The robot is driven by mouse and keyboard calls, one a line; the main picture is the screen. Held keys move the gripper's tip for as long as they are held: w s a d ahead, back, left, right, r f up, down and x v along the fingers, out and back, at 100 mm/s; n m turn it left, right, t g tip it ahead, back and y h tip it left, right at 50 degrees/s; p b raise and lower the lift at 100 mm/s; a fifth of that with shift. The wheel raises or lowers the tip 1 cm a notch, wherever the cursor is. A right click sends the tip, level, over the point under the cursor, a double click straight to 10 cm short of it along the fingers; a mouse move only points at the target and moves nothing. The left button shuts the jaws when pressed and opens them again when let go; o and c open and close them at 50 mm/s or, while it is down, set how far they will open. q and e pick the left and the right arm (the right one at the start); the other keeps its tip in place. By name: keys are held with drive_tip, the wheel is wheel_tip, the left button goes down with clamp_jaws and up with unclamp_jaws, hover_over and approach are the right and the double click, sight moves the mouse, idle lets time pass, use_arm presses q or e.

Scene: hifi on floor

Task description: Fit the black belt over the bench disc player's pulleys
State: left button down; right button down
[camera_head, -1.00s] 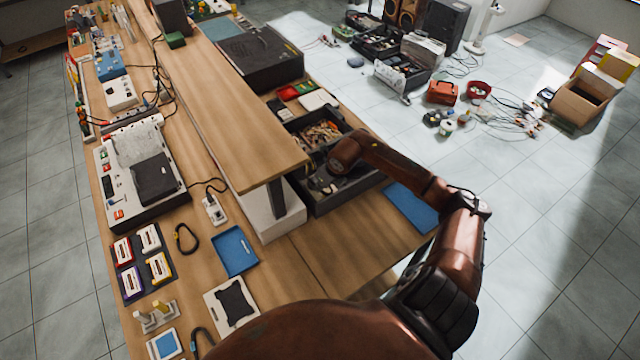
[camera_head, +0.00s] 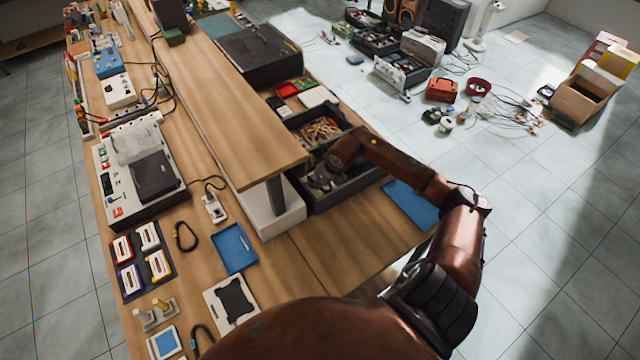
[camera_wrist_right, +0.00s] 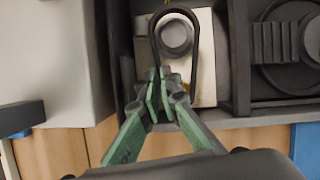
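The open dark case (camera_head: 342,200) on the bench, apparently the disc player, has its inside partly covered by my right arm. In the right wrist view, a round grey pulley (camera_wrist_right: 175,37) sits on a pale plate (camera_wrist_right: 205,75) inside the case. The black belt (camera_wrist_right: 194,45) shows as an upright loop around the pulley's outline. I cannot tell whether it is seated or held above. Its lower end runs to my right gripper (camera_wrist_right: 160,92), whose green fingers are close together and appear to pinch it. In the head view the right gripper (camera_head: 322,180) is small and dark. My left gripper is out of view.
A dark round part (camera_wrist_right: 300,45) lies right of the pulley, beyond a dark wall. A raised wooden shelf (camera_head: 230,120) stands left of the case. A blue tray (camera_head: 233,248), a black loop (camera_head: 185,237) and a blue mat (camera_head: 410,203) lie on the bench.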

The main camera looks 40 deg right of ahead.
drive_tip(key=shift+f+b, duration=0.8)
drive_tip(key=shift+f, duration=0.35)
idle(0.9)
idle(0.3)
drive_tip(key=c, duration=2.1)
unclamp_jaws()
drive_tip(key=shift+r, duration=0.25)
drive_tip(key=v, duration=1.1)
drive_tip(key=shift+s+r, duration=0.25)
